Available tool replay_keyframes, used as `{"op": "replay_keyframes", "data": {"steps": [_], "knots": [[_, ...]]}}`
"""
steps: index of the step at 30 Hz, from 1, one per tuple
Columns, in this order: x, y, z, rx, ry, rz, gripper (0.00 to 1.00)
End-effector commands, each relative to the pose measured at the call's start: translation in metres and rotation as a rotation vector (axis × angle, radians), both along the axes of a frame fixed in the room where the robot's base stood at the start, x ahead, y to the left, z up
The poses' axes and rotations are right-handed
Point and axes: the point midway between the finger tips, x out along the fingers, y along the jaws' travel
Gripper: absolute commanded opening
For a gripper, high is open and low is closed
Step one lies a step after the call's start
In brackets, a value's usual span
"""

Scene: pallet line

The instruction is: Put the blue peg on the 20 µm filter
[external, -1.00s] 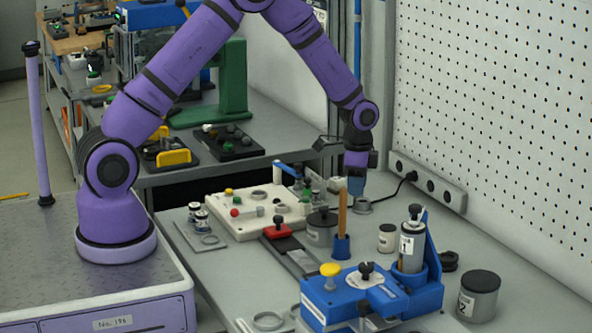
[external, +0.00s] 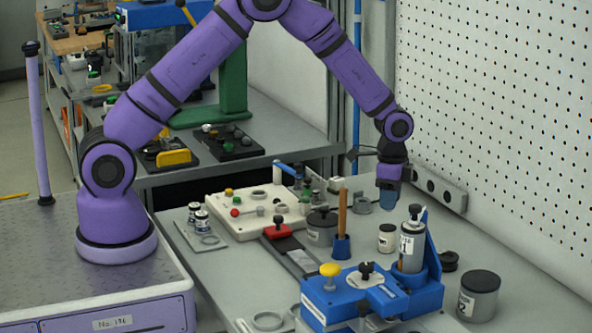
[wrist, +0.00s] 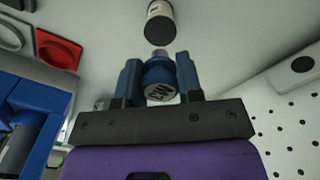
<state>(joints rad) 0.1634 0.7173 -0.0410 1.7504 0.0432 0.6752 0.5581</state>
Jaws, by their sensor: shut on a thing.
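My gripper (external: 388,205) hangs pointing down above the bench, behind and above a small white jar with a dark lid (external: 387,239). In the wrist view its two blue fingers (wrist: 159,68) are shut on the blue peg (wrist: 158,73), which has a pale tip and a grey end face with dark marking. The jar also shows in the wrist view (wrist: 160,25), apart from the peg. I cannot read "20 µm" on anything. A canister marked 1 (external: 411,247) stands upright in a blue fixture (external: 350,300); a grey canister marked 2 (external: 479,297) stands to its right.
A brown rod stands upright in a blue holder (external: 341,246) left of the jar. A lidded grey pot (external: 321,229) and a cream panel with knobs (external: 240,222) are further left. A pegboard wall (external: 490,120) and a socket strip (external: 437,190) bound the right side.

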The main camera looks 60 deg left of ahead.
Motion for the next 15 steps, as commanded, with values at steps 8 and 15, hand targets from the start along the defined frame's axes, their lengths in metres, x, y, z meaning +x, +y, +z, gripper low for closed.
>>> {"op": "replay_keyframes", "data": {"steps": [8, 15], "knots": [[0.000, 0.000, -0.029, 0.000, 0.003, 0.000, 0.10], [0.000, 0.000, -0.039, -0.001, -0.001, 0.000, 0.10]]}}
